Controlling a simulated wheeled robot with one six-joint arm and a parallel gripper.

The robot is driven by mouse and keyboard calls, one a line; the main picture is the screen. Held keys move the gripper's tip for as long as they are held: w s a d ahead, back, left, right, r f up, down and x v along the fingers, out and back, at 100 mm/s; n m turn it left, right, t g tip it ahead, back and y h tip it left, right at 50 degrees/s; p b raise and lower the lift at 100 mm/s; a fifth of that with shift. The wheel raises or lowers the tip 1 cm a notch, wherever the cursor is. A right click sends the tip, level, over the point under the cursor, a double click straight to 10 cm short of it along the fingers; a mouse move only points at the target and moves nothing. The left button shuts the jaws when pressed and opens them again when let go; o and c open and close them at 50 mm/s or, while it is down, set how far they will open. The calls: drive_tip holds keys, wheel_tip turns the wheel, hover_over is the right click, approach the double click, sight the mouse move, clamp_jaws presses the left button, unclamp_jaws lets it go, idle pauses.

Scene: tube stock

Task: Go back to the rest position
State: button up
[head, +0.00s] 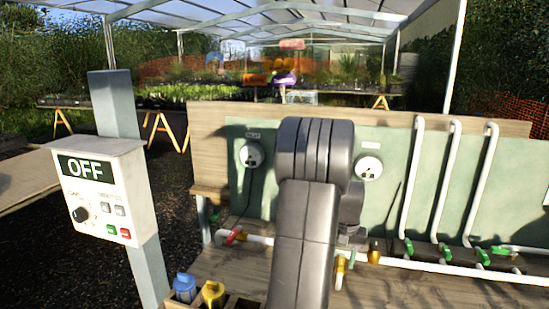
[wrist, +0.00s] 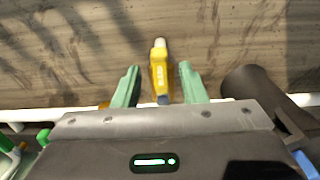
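My gripper (wrist: 159,84) shows in the wrist view with its two green fingers apart. A yellow piece with a pale tip (wrist: 160,70) stands between the fingers, with a gap on each side. It looks like a valve handle by the white pipe (wrist: 30,114), but its base is hidden by my gripper body. In the head view my dark arm reaches forward over the bench and hides my gripper. A yellow fitting (head: 340,268) shows just right of my arm there; I cannot tell if it is the same piece.
The wooden bench (head: 400,288) carries a white pipe (head: 440,267) with red and green handles, below a green panel (head: 390,200) with two round gauges. A control box (head: 100,190) reading OFF is on a post at left. Blue and yellow bottles (head: 212,293) stand front left.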

wheel_tip(320, 180, up, 14)
wheel_tip(320, 180, down, 14)
drive_tip(key=shift+r, duration=0.15)
drive_tip(key=shift+f, duration=0.2)
drive_tip(key=shift+w+a+m, duration=0.2)
drive_tip(key=shift+a+m, duration=0.2)
drive_tip(key=shift+m, duration=0.8)
drive_tip(key=shift+r, duration=0.1)
